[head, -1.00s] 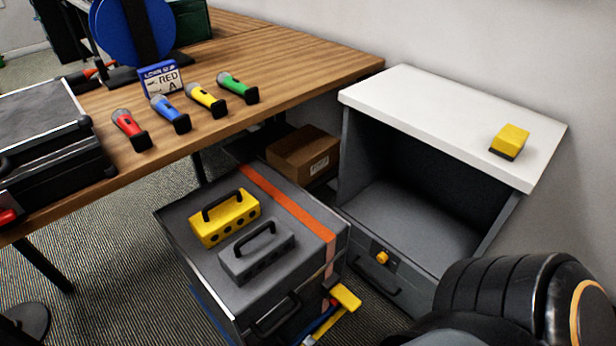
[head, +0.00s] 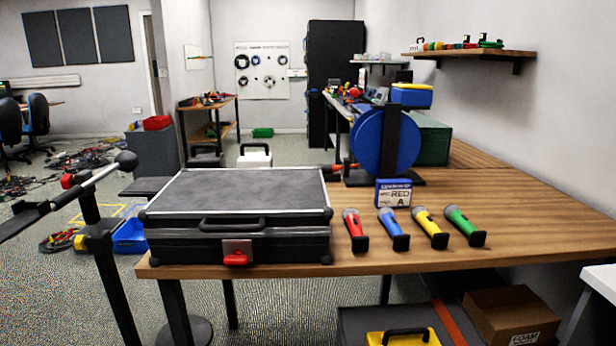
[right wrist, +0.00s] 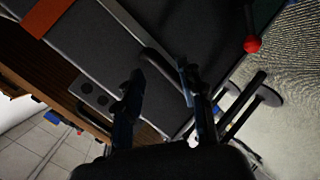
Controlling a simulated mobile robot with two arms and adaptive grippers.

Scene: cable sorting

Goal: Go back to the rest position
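Neither of my grippers shows in the head view. In the right wrist view my right gripper (right wrist: 158,76) has its two dark fingers apart, and I see nothing held between them. Behind the fingers is a dark grey surface with an orange strip (right wrist: 50,15), and a dark curved bar lies beyond the fingertips; I cannot tell how far off it is. My left gripper is in no view.
Below stand a grey box with a yellow block (head: 400,339) and a cardboard box (head: 512,312).

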